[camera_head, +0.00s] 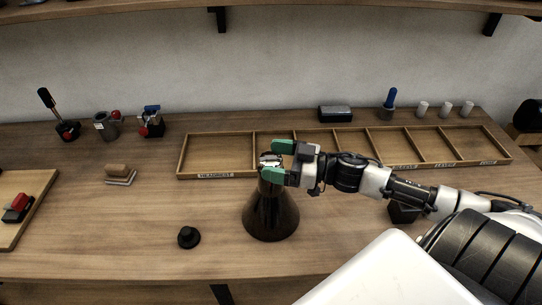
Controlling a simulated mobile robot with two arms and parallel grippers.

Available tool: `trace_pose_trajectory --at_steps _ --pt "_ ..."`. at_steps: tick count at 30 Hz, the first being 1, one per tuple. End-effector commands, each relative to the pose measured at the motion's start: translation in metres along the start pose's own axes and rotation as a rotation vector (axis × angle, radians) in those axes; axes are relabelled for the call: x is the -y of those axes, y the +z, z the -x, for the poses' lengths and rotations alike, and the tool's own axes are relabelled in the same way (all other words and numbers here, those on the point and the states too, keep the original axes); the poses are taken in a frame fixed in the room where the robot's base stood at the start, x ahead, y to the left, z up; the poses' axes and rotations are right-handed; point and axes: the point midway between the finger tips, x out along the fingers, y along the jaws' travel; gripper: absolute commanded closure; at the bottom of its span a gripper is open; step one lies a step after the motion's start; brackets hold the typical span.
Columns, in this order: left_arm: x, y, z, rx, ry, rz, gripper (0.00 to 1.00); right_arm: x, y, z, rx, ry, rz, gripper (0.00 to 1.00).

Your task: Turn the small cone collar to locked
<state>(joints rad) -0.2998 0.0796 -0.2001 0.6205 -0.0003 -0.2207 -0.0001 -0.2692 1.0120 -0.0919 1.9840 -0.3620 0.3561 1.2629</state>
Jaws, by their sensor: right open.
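A dark cone (270,215) stands upright on the wooden bench near the middle. A small metallic collar (269,160) shows at its top. My right gripper (270,161), with green fingertips, comes in from the right at the cone's top. Its two fingers are apart, one on the far side and one on the near side of the collar. I cannot tell whether they touch it. The near finger hides part of the cone's neck. The collar's markings are too small to read. My left gripper is not in view.
A divided wooden tray (215,177) lies behind the cone. A black knob (188,237) sits front left, and a brush-like block (119,175) farther left. Lever and clamp fixtures (152,121) stand along the back left. The bench front left of the cone is mostly clear.

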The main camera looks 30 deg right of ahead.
Motion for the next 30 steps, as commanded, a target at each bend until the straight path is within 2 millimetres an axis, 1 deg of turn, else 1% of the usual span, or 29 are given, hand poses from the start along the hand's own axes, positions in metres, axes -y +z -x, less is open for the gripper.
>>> trace_pose_trajectory --at_steps 3,6,15,20,24,25,28,30 --pt "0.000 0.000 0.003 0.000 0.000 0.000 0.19 0.000 -0.001 -0.008 -0.001 0.000 0.003 0.19" --pt "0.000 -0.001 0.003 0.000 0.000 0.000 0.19 0.000 -0.001 -0.012 -0.001 0.000 0.002 0.19" --pt "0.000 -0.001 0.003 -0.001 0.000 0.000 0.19 0.000 0.000 -0.013 0.000 -0.001 0.001 0.19" --pt "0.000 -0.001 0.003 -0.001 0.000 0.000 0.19 0.000 0.000 -0.013 0.000 -0.001 0.002 0.43" --pt "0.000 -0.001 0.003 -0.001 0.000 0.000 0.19 0.000 0.000 -0.013 0.000 -0.001 0.002 0.65" --pt "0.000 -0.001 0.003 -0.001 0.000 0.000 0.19 0.000 0.000 -0.013 0.000 -0.001 0.002 0.68" --pt "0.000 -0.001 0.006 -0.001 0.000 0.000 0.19 0.001 -0.002 -0.013 -0.002 0.009 0.000 0.68" --pt "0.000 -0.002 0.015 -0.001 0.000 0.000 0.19 0.001 -0.005 -0.013 -0.005 0.041 -0.002 0.68"
